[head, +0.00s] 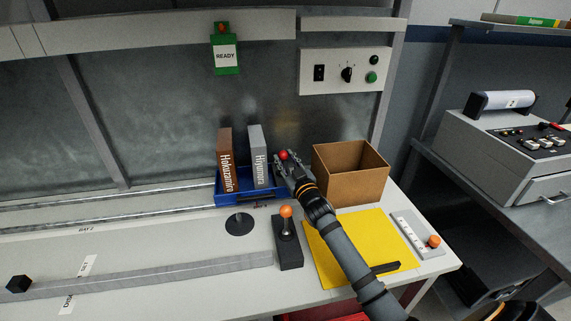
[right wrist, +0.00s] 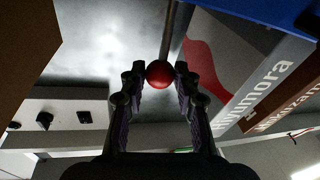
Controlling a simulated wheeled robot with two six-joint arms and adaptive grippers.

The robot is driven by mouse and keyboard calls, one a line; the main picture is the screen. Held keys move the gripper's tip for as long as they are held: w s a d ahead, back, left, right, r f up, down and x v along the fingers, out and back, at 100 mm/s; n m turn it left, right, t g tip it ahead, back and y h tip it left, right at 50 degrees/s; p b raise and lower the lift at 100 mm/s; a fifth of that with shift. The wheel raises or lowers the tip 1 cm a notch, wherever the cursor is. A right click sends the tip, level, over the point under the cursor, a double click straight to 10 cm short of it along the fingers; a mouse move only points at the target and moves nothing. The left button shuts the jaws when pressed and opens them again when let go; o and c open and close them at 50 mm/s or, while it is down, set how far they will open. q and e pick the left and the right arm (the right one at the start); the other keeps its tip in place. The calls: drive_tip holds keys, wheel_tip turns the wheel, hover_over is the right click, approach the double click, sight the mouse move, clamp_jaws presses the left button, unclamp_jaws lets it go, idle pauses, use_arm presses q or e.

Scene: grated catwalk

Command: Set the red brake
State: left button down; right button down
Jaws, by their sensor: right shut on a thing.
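The red brake shows as a red ball knob (head: 284,155) at the back of the bench, just right of the grey book. In the right wrist view the red knob (right wrist: 160,74) sits between my fingertips, with a thin rod running from it to the top of the picture. My right gripper (head: 285,161) is shut on this knob; it also shows in the right wrist view (right wrist: 160,80). The lever's base is hidden behind my gripper and arm.
A blue tray (head: 232,198) with a brown book (head: 225,160) and a grey book (head: 259,158) stands left of my gripper. An open brown box (head: 340,188) stands close right. An orange-knobbed lever (head: 287,230) stands in front. My arm crosses above a yellow mat (head: 325,262).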

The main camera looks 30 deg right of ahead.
use_arm(q)
drive_tip(key=shift+s+f, duration=0.25)
drive_tip(key=shift+s, duration=0.15)
use_arm(e)
drive_tip(key=shift+s+f, duration=0.45)
drive_tip(key=shift+f, duration=0.15)
use_arm(q)
drive_tip(key=shift+s, duration=0.15)
use_arm(e)
drive_tip(key=shift+f, duration=0.1)
drive_tip(key=c, duration=1)
unclamp_jaws()
drive_tip(key=shift+w, duration=0.1)
drive_tip(key=shift+a, duration=0.1)
drive_tip(key=s, duration=1.2)
drive_tip(key=shift+a+f, duration=0.3)
drive_tip(key=shift+f, duration=0.15)
drive_tip(key=shift+r, duration=0.1)
